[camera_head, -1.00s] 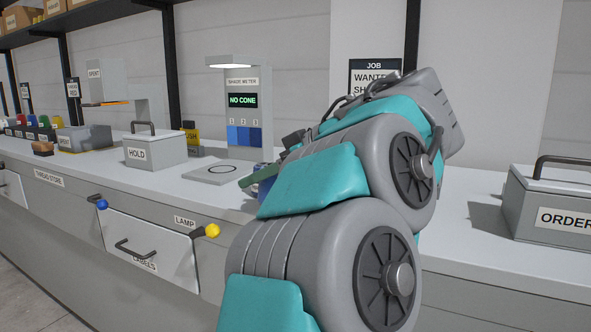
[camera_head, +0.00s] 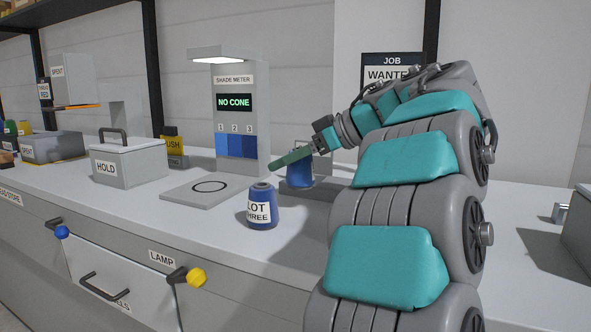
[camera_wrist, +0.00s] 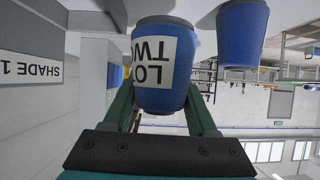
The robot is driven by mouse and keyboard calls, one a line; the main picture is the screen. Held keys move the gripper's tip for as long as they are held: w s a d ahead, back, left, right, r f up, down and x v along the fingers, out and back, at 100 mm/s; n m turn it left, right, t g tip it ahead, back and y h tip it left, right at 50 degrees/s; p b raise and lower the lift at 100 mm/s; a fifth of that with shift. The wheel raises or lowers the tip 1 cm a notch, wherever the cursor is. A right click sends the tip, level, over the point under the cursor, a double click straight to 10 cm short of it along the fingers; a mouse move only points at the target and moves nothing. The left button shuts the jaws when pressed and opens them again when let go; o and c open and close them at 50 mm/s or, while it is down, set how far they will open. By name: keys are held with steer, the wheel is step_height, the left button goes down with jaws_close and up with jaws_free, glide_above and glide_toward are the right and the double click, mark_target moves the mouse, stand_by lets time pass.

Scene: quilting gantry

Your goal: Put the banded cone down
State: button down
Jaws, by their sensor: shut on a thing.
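My gripper (camera_head: 282,161) is shut on a blue cone labelled LOT TWO (camera_wrist: 152,88), seen between the two green fingers in the wrist view. In the head view a blue cone (camera_head: 300,180) shows behind the fingers, partly hidden; it appears to be the held one. I cannot tell whether its base touches anything. No band is discernible on it. Another blue cone, labelled LOT THREE (camera_head: 263,208), stands upright on the counter, in front of the gripper. A second blue cone (camera_wrist: 242,32) is beside the held one in the wrist view.
The shade meter (camera_head: 236,112) reads NO CONE; its ringed plate (camera_head: 180,192) is empty. A lidded HOLD box (camera_head: 130,165) stands left of it. A low grey block (camera_head: 322,190) is beside the held cone. Counter is clear in front of the plate.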

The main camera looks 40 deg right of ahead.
steer(key=w+d, duration=0.4)
steer(key=w, duration=0.1)
steer(key=w+d+f+p, duration=0.1)
steer(key=w+d, duration=0.1)
steer(key=shift+w+d, duration=0.2)
steer(key=shift+d, duration=0.05)
steer(key=shift+d+f+b, duration=0.1)
steer(key=shift+f+b, duration=0.5)
steer(key=shift+f, duration=1.15)
steer(key=shift+c, duration=2.4)
jaws_free()
steer(key=shift+f, duration=0.1)
steer(key=shift+s+d+r, duration=0.1)
steer(key=shift+r, duration=0.25)
steer(key=p+v, duration=0.1)
steer(key=v, duration=1)
steer(key=shift+s+d+p, duration=0.2)
steer(key=shift+p, duration=0.15)
